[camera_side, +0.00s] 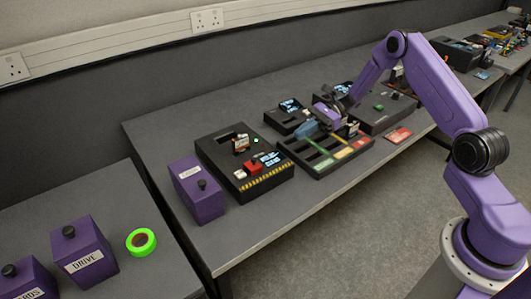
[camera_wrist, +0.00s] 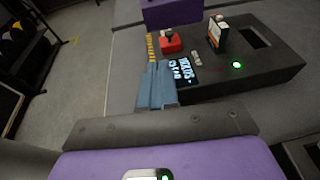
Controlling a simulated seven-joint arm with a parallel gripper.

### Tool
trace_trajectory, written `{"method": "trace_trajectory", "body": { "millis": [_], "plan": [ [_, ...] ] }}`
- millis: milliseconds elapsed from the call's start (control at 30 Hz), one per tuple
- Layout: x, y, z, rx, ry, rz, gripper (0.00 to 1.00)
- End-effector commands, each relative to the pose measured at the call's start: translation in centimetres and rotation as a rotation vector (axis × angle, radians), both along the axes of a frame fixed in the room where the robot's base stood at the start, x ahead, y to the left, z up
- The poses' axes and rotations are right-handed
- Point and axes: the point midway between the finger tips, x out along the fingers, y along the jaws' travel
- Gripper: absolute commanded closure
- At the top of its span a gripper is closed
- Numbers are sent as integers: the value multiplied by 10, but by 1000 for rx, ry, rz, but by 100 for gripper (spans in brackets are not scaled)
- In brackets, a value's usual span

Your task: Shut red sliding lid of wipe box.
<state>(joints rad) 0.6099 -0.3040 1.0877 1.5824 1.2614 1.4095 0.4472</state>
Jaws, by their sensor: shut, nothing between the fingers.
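My gripper (camera_side: 303,130) is shut and empty, its blue-grey fingers above the left part of a black divided tray. In the wrist view the shut fingers (camera_wrist: 158,72) point toward a black box with a lit display. That black box (camera_side: 215,150) has a yellow striped front edge and a dark opening in its top; it also shows in the wrist view (camera_wrist: 275,75). A red block (camera_side: 254,167) with a dark knob is on its top, near the striped edge, and shows in the wrist view (camera_wrist: 171,44). I cannot tell whether this is the red lid or which box is the wipe box.
The black tray (camera_side: 285,146) has green, yellow and red strips. A red card (camera_side: 398,134) lies right of it. A purple box (camera_side: 197,187) stands left of the striped box. Purple knobbed boxes (camera_side: 84,250) and green tape (camera_side: 141,241) are on the nearer left table.

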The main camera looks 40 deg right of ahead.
Motion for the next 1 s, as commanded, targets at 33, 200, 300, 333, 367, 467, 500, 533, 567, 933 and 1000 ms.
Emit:
{"method": "trace_trajectory", "body": {
  "millis": [33,200,300,333,367,467,500,533,567,933,1000],
  "plan": [
    [4,-6,-4,15,10,-30,100],
    [9,-8,-7,33,18,-62,100],
    [10,3,-10,31,18,-60,100],
    [11,7,-11,31,18,-59,100],
    [11,12,-12,31,19,-58,100],
    [14,30,-17,30,17,-56,100],
    [15,37,-19,30,17,-56,100],
    [15,42,-20,30,18,-57,100],
    [16,48,-22,30,17,-55,100],
    [25,105,-37,29,16,-57,100],
    [27,112,-39,29,16,-58,100]
  ]
}}
